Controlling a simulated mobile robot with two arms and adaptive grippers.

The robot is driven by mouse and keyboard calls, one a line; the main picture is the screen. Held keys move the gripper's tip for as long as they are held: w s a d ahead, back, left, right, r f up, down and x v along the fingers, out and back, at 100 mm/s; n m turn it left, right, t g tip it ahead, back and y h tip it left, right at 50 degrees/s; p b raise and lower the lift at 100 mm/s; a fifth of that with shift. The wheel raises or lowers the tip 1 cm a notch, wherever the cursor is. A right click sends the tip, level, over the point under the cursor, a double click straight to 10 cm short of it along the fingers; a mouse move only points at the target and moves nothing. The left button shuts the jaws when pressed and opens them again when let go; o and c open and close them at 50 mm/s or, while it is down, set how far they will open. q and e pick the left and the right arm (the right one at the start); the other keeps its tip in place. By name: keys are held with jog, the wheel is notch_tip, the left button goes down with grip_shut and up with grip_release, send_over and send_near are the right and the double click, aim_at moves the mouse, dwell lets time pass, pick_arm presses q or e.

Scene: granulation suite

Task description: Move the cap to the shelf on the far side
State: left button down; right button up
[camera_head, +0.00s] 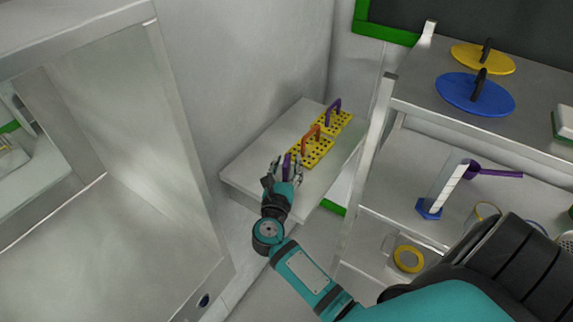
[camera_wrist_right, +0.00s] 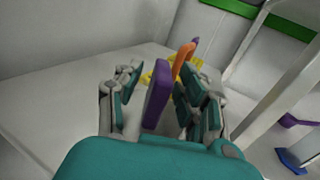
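My right gripper (camera_head: 286,170) is over the near end of a small white shelf (camera_head: 250,160) against the wall. Its fingers stand apart on both sides of an upright purple handle (camera_wrist_right: 156,92). The handle is nearer the right-hand fingers, with a gap on the left side. What the handle belongs to is hidden by the gripper. Beyond it on the shelf are yellow perforated pieces, one with an orange handle (camera_head: 312,131) and one with a purple handle (camera_head: 333,108). I cannot tell for sure which piece is the cap. My left gripper is not in view.
A rack at right holds a yellow disc (camera_head: 483,58) and a blue disc (camera_head: 475,94), both with black knobs, on top. A rack post (camera_head: 366,180) stands right of the small shelf.

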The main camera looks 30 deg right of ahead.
jog(key=shift+r, duration=0.2)
jog(key=b+v, duration=0.3)
jog(key=v, duration=0.9)
